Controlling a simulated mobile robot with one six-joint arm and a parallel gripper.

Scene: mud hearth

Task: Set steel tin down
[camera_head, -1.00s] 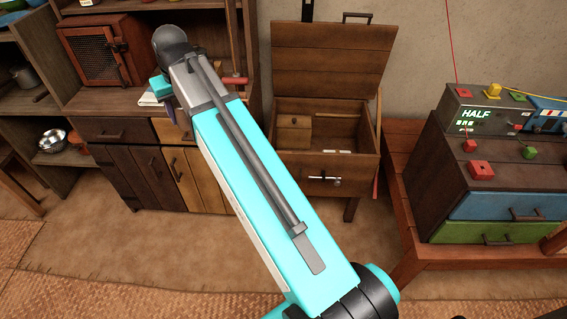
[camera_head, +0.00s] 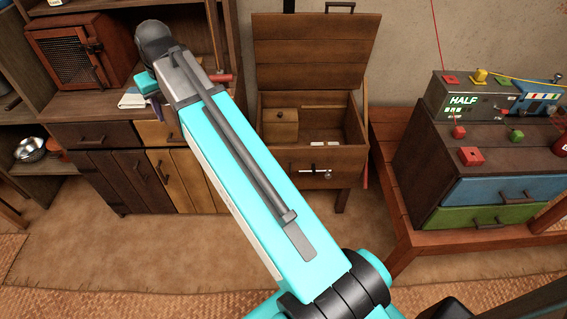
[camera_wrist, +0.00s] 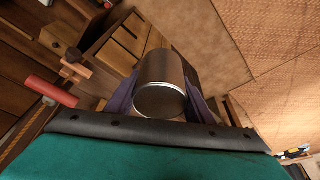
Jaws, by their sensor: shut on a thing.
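The steel tin (camera_wrist: 161,84) is a plain grey cylinder in the middle of the wrist view. My gripper (camera_wrist: 160,95) has a dark finger on each side of the tin and is shut on it. Cabinet drawers and open floor show behind the tin in that view; no surface is seen touching it. In the head view my arm hides the tin and most of the gripper.
An open wooden chest (camera_head: 313,110) stands against the wall, its lid up. A wooden cabinet (camera_head: 95,135) with a red mesh-front box (camera_head: 70,60) is at left. A drawer unit (camera_head: 490,165) with a "HALF" device (camera_head: 463,100) stands at right. Floor in front is clear.

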